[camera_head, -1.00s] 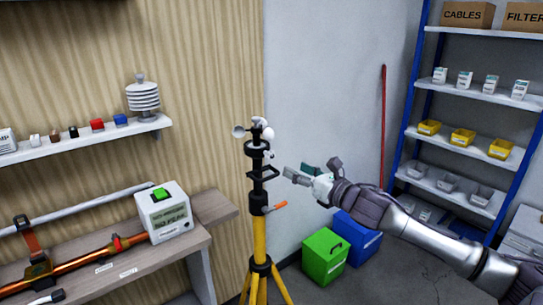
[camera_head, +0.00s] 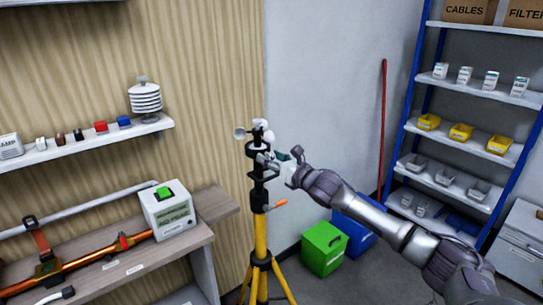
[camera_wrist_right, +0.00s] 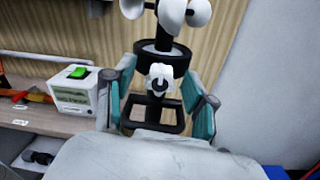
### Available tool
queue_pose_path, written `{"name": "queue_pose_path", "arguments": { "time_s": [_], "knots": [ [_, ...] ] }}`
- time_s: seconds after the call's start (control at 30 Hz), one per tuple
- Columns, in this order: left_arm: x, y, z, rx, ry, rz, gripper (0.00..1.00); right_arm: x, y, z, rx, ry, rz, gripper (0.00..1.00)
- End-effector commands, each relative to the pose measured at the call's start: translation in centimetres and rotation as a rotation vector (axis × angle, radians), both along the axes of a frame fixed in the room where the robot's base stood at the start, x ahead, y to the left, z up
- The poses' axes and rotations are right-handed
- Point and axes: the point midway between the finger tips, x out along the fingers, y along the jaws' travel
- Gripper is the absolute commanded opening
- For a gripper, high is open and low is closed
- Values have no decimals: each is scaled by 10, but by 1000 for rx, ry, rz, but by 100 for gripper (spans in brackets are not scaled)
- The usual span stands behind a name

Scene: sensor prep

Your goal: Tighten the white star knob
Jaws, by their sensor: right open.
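The white star knob (camera_wrist_right: 158,80) sits on the black collar of the mast, below the cup head, in the right wrist view. My right gripper (camera_wrist_right: 158,95) is open, with its teal-padded fingers on either side of the knob and apart from it. In the head view my right gripper (camera_head: 280,159) is at the upper part of the mast and largely hides the knob. The yellow tripod (camera_head: 260,237) carries the black mast with the white anemometer cups (camera_head: 258,131) on top. My left gripper is not in view.
An orange lever (camera_head: 279,204) sticks out from the mast below the gripper. A bench with a white box (camera_head: 171,212) stands to the left. Green (camera_head: 324,248) and blue bins stand on the floor behind, with shelving (camera_head: 470,130) at the right.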

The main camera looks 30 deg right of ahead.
Motion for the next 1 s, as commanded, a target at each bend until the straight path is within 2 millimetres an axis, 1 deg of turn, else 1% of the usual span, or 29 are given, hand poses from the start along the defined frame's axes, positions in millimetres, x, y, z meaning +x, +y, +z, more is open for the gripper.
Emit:
{"name": "queue_pose_path", "arguments": {
  "time_s": [0.23, 0.27, 0.5, 0.57, 0.6, 0.87, 1.0],
  "knots": [
    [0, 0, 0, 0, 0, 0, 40, 1, 0, -1, 1, 1, 0, 56],
    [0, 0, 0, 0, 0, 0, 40, 1, 0, -1, 1, 1, 0, 52],
    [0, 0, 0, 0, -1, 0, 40, 0, 0, 0, 1, 0, 0, 12],
    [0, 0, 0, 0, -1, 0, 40, 0, 0, 0, 1, 0, 0, 2],
    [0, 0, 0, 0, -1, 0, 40, 0, 0, 0, 1, 0, 0, 0],
    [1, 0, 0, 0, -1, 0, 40, 0, 0, 0, 24, 3, 0, 0],
    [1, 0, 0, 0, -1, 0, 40, 0, 0, 0, 78, 6, 0, 0]
  ]
}}
